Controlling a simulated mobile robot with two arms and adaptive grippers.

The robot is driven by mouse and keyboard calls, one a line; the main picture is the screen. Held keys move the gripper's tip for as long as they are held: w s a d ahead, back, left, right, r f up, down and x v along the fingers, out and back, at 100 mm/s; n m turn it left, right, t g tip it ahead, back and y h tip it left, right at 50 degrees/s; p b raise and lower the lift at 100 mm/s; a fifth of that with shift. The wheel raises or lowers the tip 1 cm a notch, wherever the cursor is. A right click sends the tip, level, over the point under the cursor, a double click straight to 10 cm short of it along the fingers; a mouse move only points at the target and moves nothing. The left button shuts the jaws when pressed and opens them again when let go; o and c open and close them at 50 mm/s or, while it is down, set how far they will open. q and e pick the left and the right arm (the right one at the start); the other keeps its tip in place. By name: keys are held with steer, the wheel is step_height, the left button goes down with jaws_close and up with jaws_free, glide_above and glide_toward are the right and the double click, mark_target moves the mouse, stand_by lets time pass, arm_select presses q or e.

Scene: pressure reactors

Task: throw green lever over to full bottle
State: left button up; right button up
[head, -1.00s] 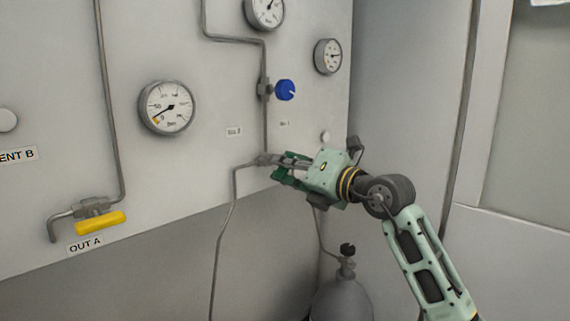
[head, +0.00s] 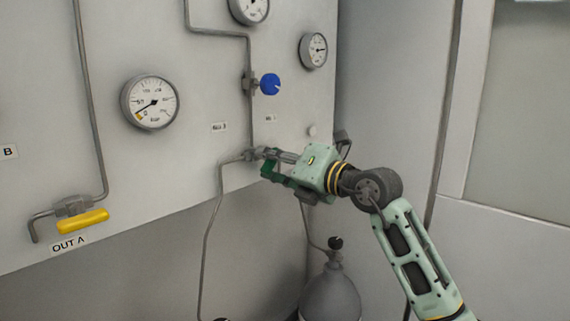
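The green lever (head: 268,170) sits on a valve at the pipe junction (head: 254,154) on the grey panel, under the blue knob. My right gripper (head: 277,164) is at the lever, its fingers pointing left along it. The fingers partly cover the lever, and I cannot tell whether they are closed on it. A grey gas bottle (head: 331,296) with a black knob stands below on the right. A thin pipe runs from the valve area down toward it. Another pipe runs down on the left to a second black knob (head: 220,319) at the bottom edge. My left gripper is not in view.
The panel (head: 190,60) carries a blue knob (head: 270,84), a large gauge (head: 150,101), a gauge at right (head: 313,50) and one at the top (head: 249,8). A yellow lever (head: 83,221) sits above the OUT A label. A grey wall (head: 390,90) stands right of the panel.

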steer(key=v, duration=1.1)
steer(key=shift+s+d, duration=0.2)
steer(key=shift+s, duration=0.05)
